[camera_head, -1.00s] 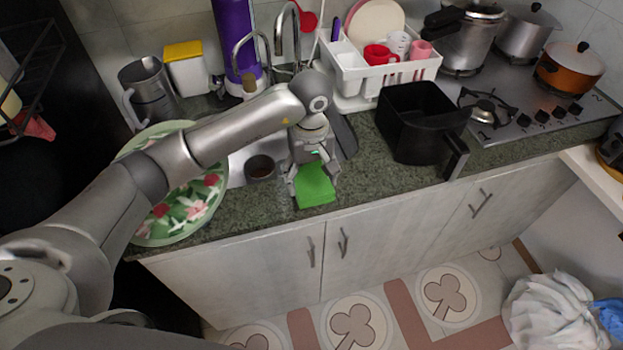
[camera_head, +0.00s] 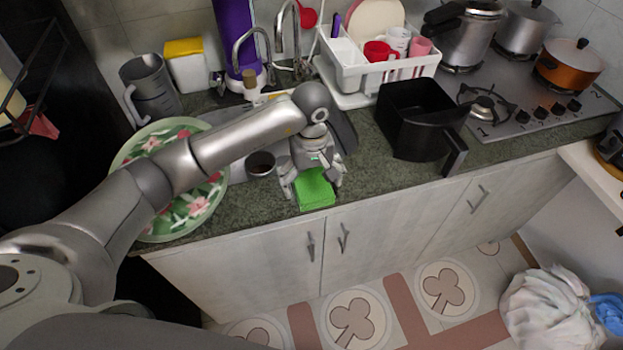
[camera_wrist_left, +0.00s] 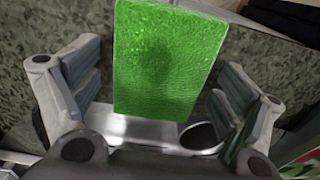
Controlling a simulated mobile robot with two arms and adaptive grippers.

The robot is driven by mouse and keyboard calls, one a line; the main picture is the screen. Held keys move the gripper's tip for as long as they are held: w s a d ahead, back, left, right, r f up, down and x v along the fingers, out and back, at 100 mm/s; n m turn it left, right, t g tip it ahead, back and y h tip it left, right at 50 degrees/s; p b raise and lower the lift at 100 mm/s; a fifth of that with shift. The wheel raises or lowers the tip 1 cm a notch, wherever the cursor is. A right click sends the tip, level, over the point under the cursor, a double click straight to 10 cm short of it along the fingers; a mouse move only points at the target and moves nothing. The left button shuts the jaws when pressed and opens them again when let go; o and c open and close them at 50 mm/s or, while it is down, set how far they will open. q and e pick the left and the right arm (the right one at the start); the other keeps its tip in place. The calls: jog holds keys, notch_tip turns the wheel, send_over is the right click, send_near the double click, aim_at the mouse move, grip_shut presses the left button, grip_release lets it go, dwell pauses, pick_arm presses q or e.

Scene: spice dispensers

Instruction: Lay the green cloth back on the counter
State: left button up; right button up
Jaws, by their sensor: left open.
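The green cloth (camera_head: 315,191) is a bright green folded block at the front of the granite counter (camera_head: 250,212), near its front edge. In the left wrist view the cloth (camera_wrist_left: 168,60) lies flat between the two spread fingers, with a gap on each side. My left gripper (camera_head: 312,182) points down over the cloth and is open; its fingers also show in the left wrist view (camera_wrist_left: 160,92). Whether the cloth rests fully on the counter is hard to tell. My right gripper is not in view.
A floral plate (camera_head: 170,222) stands to the left under my left arm. A black fryer basket (camera_head: 410,125) with its handle is on the right. The sink with a dark cup (camera_head: 261,163) lies behind. Bare counter (camera_head: 368,180) lies right of the cloth.

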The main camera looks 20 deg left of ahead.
aim_at(311, 183)
pick_arm(q)
jog(key=shift+r, duration=0.25)
jog(key=shift+w+r, duration=0.1)
jog(key=shift+r, duration=0.2)
notch_tip(311, 183, up, 11)
jog(key=b, duration=0.3)
jog(key=shift+r, duration=0.15)
jog(key=shift+s, duration=0.2)
